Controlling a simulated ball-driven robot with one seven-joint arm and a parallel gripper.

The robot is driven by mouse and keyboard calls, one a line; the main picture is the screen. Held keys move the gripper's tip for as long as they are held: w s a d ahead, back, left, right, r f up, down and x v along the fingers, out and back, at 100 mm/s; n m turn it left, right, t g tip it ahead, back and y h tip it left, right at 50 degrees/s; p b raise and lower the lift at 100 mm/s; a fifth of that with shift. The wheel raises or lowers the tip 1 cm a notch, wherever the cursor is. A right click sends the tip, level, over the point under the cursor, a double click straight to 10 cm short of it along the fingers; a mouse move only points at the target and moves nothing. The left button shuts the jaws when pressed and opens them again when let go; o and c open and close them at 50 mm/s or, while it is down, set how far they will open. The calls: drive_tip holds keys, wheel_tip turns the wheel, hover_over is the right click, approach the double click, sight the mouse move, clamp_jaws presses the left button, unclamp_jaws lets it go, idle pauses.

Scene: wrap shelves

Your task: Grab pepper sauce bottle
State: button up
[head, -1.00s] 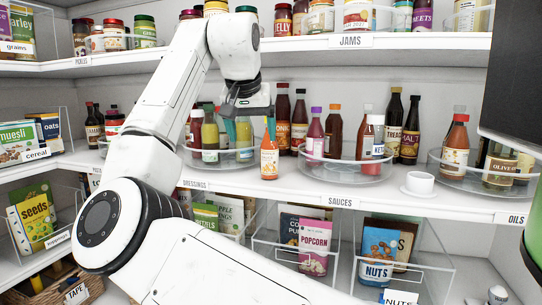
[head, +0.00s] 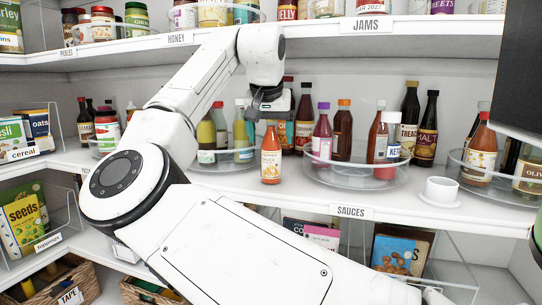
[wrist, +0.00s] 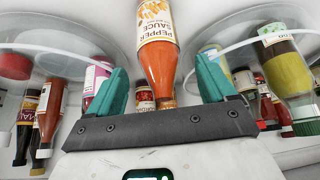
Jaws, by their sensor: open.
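The pepper sauce bottle (head: 271,162), orange-red with a pale label and a narrow neck, stands upright at the front of the middle shelf in the head view. In the wrist view, the pepper sauce bottle (wrist: 160,55) is centred between the two teal fingers, with a gap on each side. My gripper (wrist: 157,82) is open and empty, its fingers spread wide. In the head view, my gripper (head: 270,104) is just above and behind the bottle's top; its fingertips are hard to make out there.
Clear turntables with bottles flank the bottle: one at right (head: 345,178), one at left (head: 200,165). A dark sauce bottle (head: 304,125) stands behind. A white cup on a saucer (head: 440,190) is further right. The upper shelf (head: 310,32) hangs above the arm.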

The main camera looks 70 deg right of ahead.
drive_tip(key=shift+d+f, duration=0.1)
drive_tip(key=shift+f, duration=0.2)
drive_tip(key=shift+c, duration=0.3)
clamp_jaws()
idle(0.3)
